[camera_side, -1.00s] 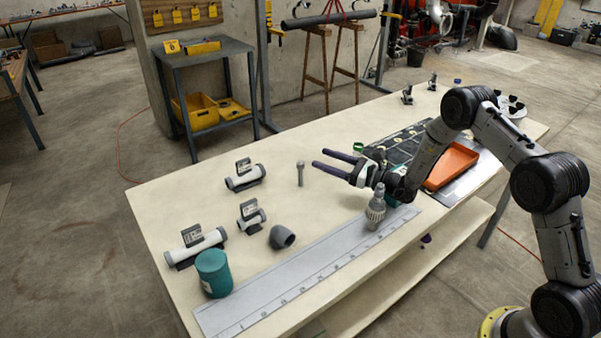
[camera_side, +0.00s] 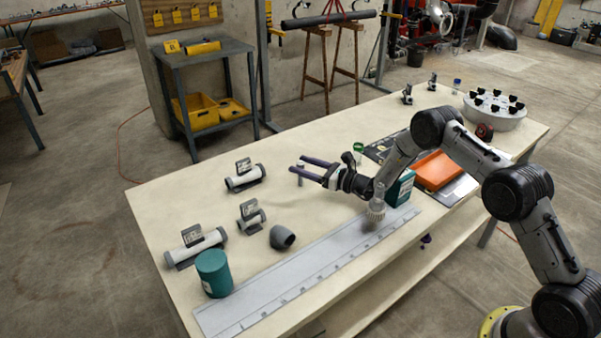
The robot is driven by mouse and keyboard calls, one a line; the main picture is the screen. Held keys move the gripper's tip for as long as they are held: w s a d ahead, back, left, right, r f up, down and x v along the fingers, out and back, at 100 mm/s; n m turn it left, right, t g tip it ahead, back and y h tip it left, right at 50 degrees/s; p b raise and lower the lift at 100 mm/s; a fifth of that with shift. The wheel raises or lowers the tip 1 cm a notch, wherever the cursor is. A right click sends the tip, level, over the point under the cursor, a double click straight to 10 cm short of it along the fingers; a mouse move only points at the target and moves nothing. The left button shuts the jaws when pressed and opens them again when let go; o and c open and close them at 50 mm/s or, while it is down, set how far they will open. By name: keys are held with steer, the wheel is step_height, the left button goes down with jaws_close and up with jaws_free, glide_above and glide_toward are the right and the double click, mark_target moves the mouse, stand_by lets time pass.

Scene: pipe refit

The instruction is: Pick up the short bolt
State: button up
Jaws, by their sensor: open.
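The short bolt (camera_side: 300,181), a small grey piece, is on the pale workbench (camera_side: 330,140), in the open area right of the white pipe pieces. A dark purple finger of my gripper (camera_side: 298,164) covers its upper part in this view. The two fingers are spread and point left, with nothing held between them. The fingertips are at the bolt in the picture; I cannot tell whether they touch it or how high they are above the bench.
White pipes in grey holders (camera_side: 245,177) lie left of the bolt. A grey elbow (camera_side: 282,237), a teal cylinder (camera_side: 213,272) and a long ruler plate (camera_side: 300,277) lie nearer.

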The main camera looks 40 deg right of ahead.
steer(key=x, duration=0.4)
steer(key=shift+w+a, duration=0.1)
steer(key=shift+w, duration=0.05)
steer(key=shift+r, duration=0.1)
jaws_close()
